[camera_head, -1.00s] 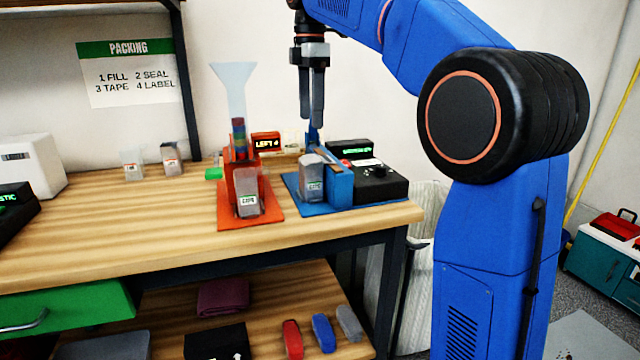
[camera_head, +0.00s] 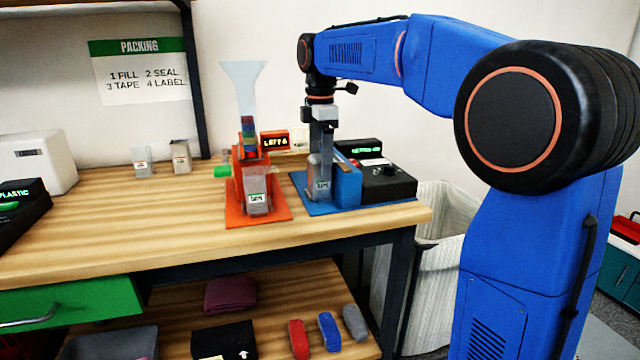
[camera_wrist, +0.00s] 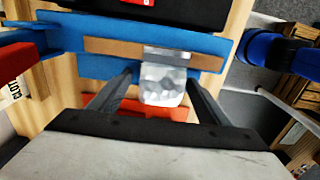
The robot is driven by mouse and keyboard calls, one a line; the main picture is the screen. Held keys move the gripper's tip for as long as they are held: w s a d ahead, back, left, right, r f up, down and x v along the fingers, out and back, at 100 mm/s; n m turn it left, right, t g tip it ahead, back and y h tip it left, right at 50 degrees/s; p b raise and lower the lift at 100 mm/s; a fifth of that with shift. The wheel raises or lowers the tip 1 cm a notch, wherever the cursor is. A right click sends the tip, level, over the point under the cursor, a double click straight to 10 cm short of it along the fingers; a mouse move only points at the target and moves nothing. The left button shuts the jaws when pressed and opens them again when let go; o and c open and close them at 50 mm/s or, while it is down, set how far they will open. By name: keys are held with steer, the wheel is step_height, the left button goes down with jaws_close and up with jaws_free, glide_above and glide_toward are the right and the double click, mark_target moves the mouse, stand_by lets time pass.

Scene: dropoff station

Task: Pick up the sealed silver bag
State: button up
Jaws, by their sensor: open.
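A silver bag (camera_wrist: 162,84) stands on the blue sealing station (camera_head: 348,186) at the right of the workbench. In the head view the same bag (camera_head: 322,190) shows a small label low on its front, and its upper part is partly covered by my gripper. My gripper (camera_head: 321,152) points down at the bag. In the wrist view the gripper (camera_wrist: 160,95) is open, with one finger on each side of the bag and gaps between. Another silver bag (camera_head: 257,198) stands in the orange filling station (camera_head: 275,214) to the left.
A black control box (camera_head: 388,184) stands right of the blue station. A clear funnel (camera_head: 243,85) rises above the orange station. Two small bags (camera_head: 181,157) stand at the back left. The bench front is clear.

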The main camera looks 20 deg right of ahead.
steer(key=shift+s+f, duration=0.1)
steer(key=shift+f, duration=1.9)
steer(key=c, duration=1.1)
steer(key=shift+c, duration=0.2)
